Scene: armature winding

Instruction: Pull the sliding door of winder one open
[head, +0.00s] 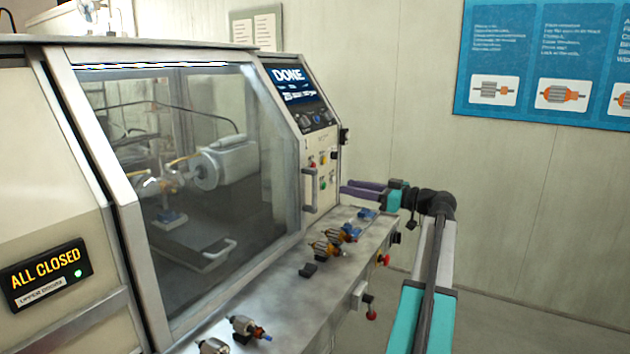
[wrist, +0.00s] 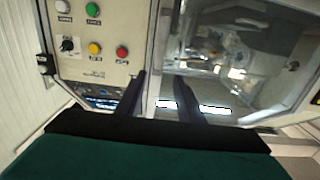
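The sliding door of winder one is a clear pane (head: 200,170) in a metal frame, and it stands shut in the head view. Its upright bar handle (head: 309,190) is at the door's right edge, beside the control panel. My gripper (head: 345,189) is to the right of the handle, with its dark purple fingers pointing at it and a gap between. In the wrist view my gripper (wrist: 160,88) is open, its two fingers apart. The door's pale metal edge (wrist: 158,55) runs up between them. I cannot make out the handle there.
The panel screen (head: 292,84) reads "DONE". A sign (head: 47,275) reads "ALL CLOSED" with a green light. Armatures (head: 325,248) sit on holders along the metal ledge (head: 280,270) below the door. Panel buttons (wrist: 95,48) are left of the fingers in the wrist view.

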